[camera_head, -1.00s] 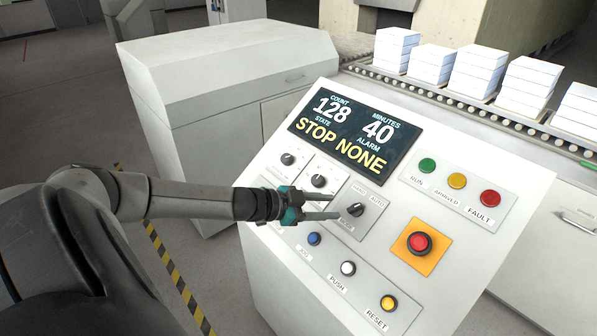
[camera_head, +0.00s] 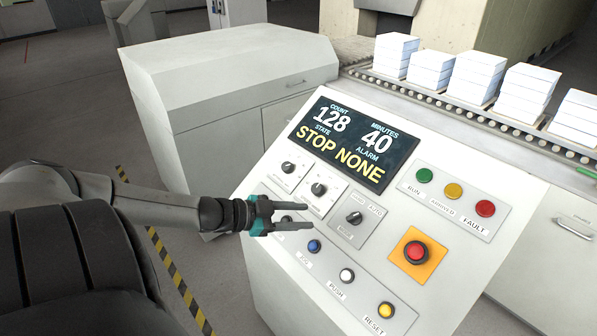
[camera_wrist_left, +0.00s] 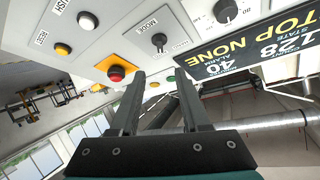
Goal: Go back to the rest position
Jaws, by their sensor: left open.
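My left gripper (camera_head: 308,217) is open and empty in the head view, in front of the lower left part of the control panel (camera_head: 455,262). Its fingers point right, toward the mode knob (camera_head: 354,217), and cover part of the panel's left side. In the left wrist view my left gripper (camera_wrist_left: 158,100) shows two separated fingers with nothing between them; the red button (camera_wrist_left: 116,73) and the display (camera_wrist_left: 250,45) lie beyond. The display (camera_head: 353,143) reads count 128, minutes 40, state STOP, alarm NONE. My right gripper is in neither view.
A grey-white cabinet (camera_head: 230,75) stands behind the panel at left. A roller conveyor (camera_head: 470,108) with several stacks of white blocks (camera_head: 480,75) runs behind at right. Yellow-black floor tape (camera_head: 172,270) lies left of the panel. The floor at far left is clear.

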